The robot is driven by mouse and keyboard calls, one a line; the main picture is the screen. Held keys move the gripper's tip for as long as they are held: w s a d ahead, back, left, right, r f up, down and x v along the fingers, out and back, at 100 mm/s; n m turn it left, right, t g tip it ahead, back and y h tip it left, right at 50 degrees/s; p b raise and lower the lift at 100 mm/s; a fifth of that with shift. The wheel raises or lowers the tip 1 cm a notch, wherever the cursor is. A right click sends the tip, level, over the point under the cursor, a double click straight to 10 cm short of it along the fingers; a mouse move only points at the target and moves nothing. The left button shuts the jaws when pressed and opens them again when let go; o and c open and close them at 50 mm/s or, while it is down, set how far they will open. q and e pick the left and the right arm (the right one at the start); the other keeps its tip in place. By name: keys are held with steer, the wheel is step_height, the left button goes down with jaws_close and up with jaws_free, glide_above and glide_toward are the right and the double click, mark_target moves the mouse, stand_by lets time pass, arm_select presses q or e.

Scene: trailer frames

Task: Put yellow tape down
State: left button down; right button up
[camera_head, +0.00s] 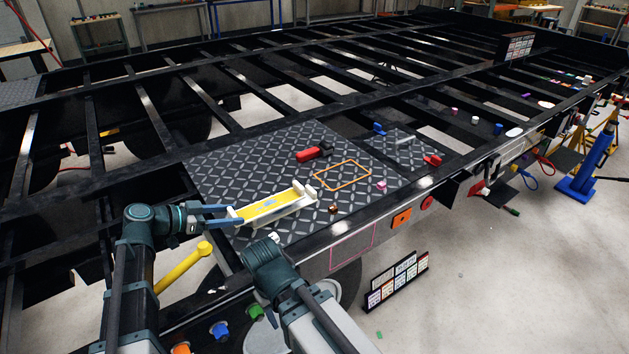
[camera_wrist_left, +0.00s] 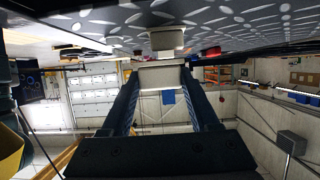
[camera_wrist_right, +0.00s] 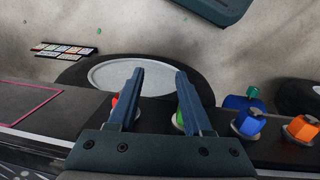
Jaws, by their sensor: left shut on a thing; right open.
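The yellow tape (camera_head: 272,206) is a long piece with a yellow face and pale cream ends and edges. It lies over the dark diamond plate (camera_head: 215,172); I cannot tell if it touches. My left gripper (camera_head: 232,215) is shut on its near left end. In the left wrist view a pale block (camera_wrist_left: 162,76) sits between the fingers (camera_wrist_left: 160,68), below the plate surface in that upturned picture. My right gripper (camera_wrist_right: 160,70) is open, with nothing held between its fingers. Its fingers are hidden in the head view.
An orange outline (camera_head: 342,176) is marked on the plate, right of the tape, with bare plate inside. Open gaps in the black frame surround the plate. Coloured knobs (camera_wrist_right: 248,122) line the edge.

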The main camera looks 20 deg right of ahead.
arm_select(q)
steer(key=b, duration=0.2)
glide_above(237, 198)
steer(key=shift+s+f, duration=0.2)
steer(key=shift+f, duration=0.5)
steer(key=shift+w+f, duration=0.1)
steer(key=shift+w, duration=0.45)
steer(key=f+b, duration=0.3)
steer(key=shift+s+f, duration=0.25)
steer(key=shift+f, duration=0.1)
steer(key=shift+r, duration=0.15)
steer(key=shift+c, duration=0.7)
jaws_free()
steer(key=p+v, duration=0.4)
steer(key=v, duration=0.8)
steer(key=shift+p, duration=0.3)
